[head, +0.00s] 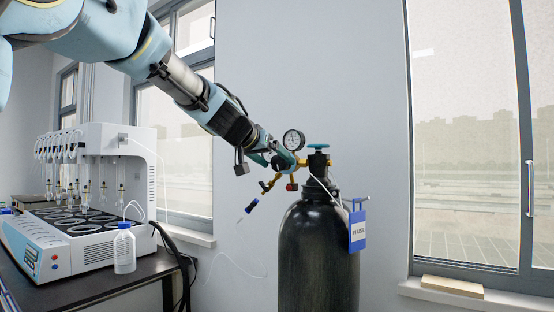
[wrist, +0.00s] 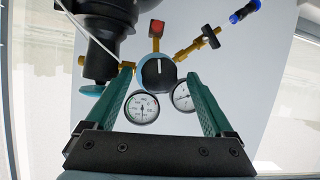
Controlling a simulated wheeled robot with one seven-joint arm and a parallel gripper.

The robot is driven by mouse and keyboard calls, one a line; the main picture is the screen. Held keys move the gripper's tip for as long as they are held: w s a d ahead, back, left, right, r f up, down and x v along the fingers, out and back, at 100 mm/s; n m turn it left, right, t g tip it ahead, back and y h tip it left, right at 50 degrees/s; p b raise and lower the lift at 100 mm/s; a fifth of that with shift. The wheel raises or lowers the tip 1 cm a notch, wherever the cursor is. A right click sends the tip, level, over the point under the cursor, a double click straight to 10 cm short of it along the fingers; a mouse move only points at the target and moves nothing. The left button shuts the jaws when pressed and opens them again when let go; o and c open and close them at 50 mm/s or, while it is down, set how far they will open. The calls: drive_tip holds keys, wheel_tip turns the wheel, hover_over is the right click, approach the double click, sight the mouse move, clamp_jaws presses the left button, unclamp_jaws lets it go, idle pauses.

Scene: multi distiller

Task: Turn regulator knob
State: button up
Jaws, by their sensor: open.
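The regulator knob (wrist: 158,73) is round, black with a white mark and a blue rim, and faces the wrist camera. My gripper (wrist: 158,76) is open; its two green fingers lie left and right of the knob. I cannot tell whether either finger touches it. In the head view my gripper (head: 276,160) is at the regulator, left of the cylinder valve, and largely hides the knob. Two dial gauges (wrist: 142,106) (wrist: 183,96) show between the fingers; one gauge (head: 293,140) stands above the regulator in the head view.
A black gas cylinder (head: 318,250) with a green valve handwheel (head: 318,146) and a blue tag (head: 357,230) stands by the wall. A brass outlet (head: 268,185) points down-left. A multi-position distiller (head: 100,225) and a bottle (head: 124,250) are on the bench at left.

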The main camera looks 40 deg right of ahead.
drive_tip(key=shift+x, duration=0.95)
drive_tip(key=c, duration=1.4)
